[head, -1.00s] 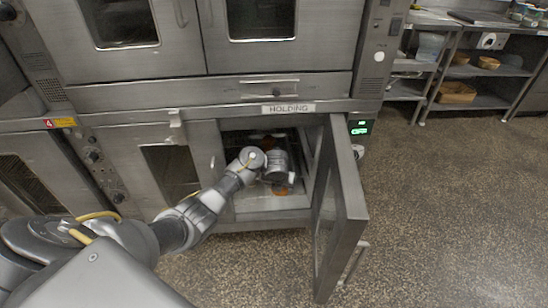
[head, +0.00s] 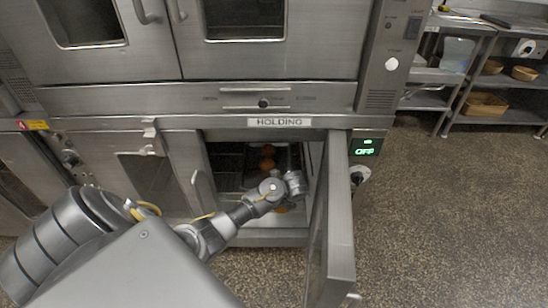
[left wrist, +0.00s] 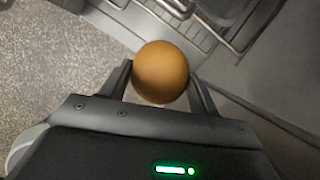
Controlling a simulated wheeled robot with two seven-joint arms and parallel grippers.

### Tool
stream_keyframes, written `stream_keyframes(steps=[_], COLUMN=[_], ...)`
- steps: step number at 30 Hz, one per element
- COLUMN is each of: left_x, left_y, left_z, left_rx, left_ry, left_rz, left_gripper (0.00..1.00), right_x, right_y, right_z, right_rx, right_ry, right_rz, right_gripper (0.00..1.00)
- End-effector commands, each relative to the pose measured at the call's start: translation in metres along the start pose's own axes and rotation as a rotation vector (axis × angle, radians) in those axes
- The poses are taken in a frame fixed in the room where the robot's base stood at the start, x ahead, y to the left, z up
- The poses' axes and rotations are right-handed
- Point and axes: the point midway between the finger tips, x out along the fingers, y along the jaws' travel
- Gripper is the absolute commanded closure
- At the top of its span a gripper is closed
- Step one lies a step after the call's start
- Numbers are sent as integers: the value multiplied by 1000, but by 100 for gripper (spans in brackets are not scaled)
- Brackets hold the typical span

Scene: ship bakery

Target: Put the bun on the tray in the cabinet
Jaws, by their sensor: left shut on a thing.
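The cabinet (head: 258,237) marked HOLDING has its right door (head: 333,220) swung wide open. My left arm reaches into its opening. In the left wrist view, my left gripper (left wrist: 160,84) is shut on a round brown bun (left wrist: 160,70), with one finger on each side. Other orange-brown buns (head: 267,160) show deeper inside, behind the wrist. The tray is hard to make out in the dark interior. My right gripper is out of view.
The open door stands close to the right of my wrist. Wire rack bars (left wrist: 180,12) show near the bun in the left wrist view. Shelves with baskets (head: 486,104) stand at the far right. The floor (head: 440,220) right of the door is clear.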

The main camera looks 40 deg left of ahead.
Motion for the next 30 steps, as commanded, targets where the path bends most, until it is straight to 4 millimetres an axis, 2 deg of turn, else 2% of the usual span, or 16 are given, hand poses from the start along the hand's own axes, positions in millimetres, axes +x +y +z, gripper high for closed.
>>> stream_keyframes(steps=[4,7,15,21,25,30], left_x=[2,9,40,58,63,63], left_y=[-9,-12,-13,-12,-11,-11], left_z=[4,20,91,134,149,154], left_rx=[12,16,15,15,16,17], left_ry=[-1,-1,-1,0,-1,0], left_rz=[-6,-7,-8,-8,-9,-8], left_gripper=[65,65,65,65,65,65], right_x=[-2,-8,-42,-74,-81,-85], right_y=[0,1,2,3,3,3], right_z=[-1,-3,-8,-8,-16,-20], right_rx=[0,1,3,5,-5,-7], right_ry=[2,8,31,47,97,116], right_rz=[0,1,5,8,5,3], right_gripper=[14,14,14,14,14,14])
